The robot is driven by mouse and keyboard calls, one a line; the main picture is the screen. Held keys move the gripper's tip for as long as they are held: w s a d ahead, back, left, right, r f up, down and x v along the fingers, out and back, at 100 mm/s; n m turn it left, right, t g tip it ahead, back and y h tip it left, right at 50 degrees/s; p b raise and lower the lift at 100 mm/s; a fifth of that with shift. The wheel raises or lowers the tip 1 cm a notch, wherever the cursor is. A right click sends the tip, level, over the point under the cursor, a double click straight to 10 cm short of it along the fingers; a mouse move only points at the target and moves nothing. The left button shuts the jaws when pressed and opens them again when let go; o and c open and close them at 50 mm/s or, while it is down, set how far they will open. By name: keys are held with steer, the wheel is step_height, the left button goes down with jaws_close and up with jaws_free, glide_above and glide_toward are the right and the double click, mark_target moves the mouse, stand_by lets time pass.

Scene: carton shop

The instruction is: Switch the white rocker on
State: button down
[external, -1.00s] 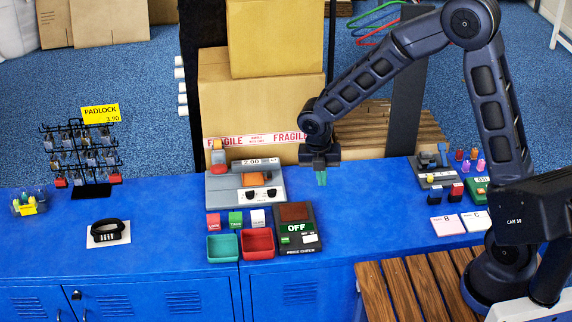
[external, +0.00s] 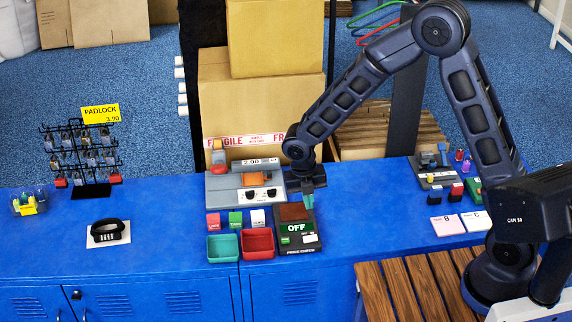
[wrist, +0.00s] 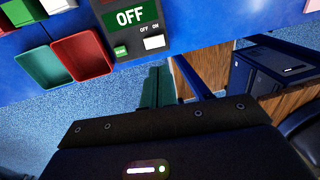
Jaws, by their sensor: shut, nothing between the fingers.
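The price check box (external: 286,249) stands on the blue counter with a green sign reading OFF (external: 296,228). Below the sign are a green button (wrist: 121,51) and the white rocker (wrist: 154,42), with small OFF and ON marks above the rocker in the wrist view. The rocker also shows in the external view (external: 311,238). My gripper (external: 308,201) is shut and empty, its green fingertips pointing down above the far right part of the box, apart from the rocker. The green fingers also show in the wrist view (wrist: 157,88).
A green tray (external: 223,247) and a red tray (external: 258,243) stand left of the box, with small coloured blocks behind them. A grey label machine (external: 226,190) is behind. A padlock rack (external: 82,160) is at the left.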

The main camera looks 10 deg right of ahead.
mark_target(314, 237)
steer(key=f, duration=0.4)
steer(key=d+f, duration=0.1)
steer(key=f, duration=0.7)
steer(key=shift+d, duration=0.35)
steer(key=shift+f, duration=0.1)
steer(key=shift+d+f, duration=0.1)
steer(key=shift+f, duration=0.1)
steer(key=shift+a+r, duration=0.15)
steer(key=shift+a, duration=0.65)
steer(key=shift+r, duration=0.15)
